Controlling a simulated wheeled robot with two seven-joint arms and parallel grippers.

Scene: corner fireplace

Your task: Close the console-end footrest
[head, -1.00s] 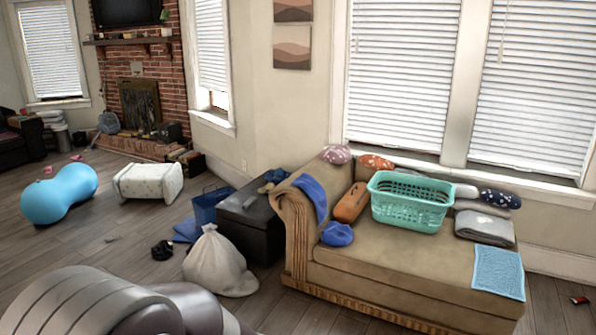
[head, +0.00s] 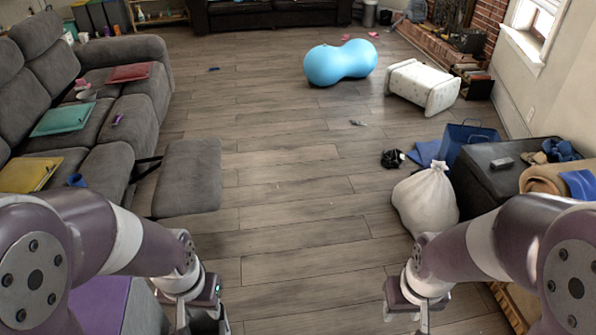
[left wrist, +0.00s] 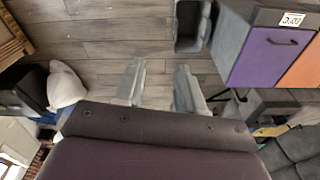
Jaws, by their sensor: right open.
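An extended grey footrest (head: 187,178) sticks out from the front of the grey sofa (head: 95,125) at the left of the head view. A dark metal link shows between it and the seat. My left gripper (left wrist: 160,66) is open and empty in the left wrist view, over bare floor. In the head view, my left gripper (head: 203,322) is at the bottom edge, nearer than the footrest and apart from it. My right gripper (head: 420,320) is at the bottom right, open, partly cut off by the frame. My left arm hides the near end of the sofa.
A purple-fronted cabinet (left wrist: 262,55) stands near my left gripper. A grey open bin (left wrist: 192,25) is beside it. A white bag (head: 427,198) and black chest (head: 495,165) are at right. A blue peanut ball (head: 340,62) lies farther off. The middle floor is clear.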

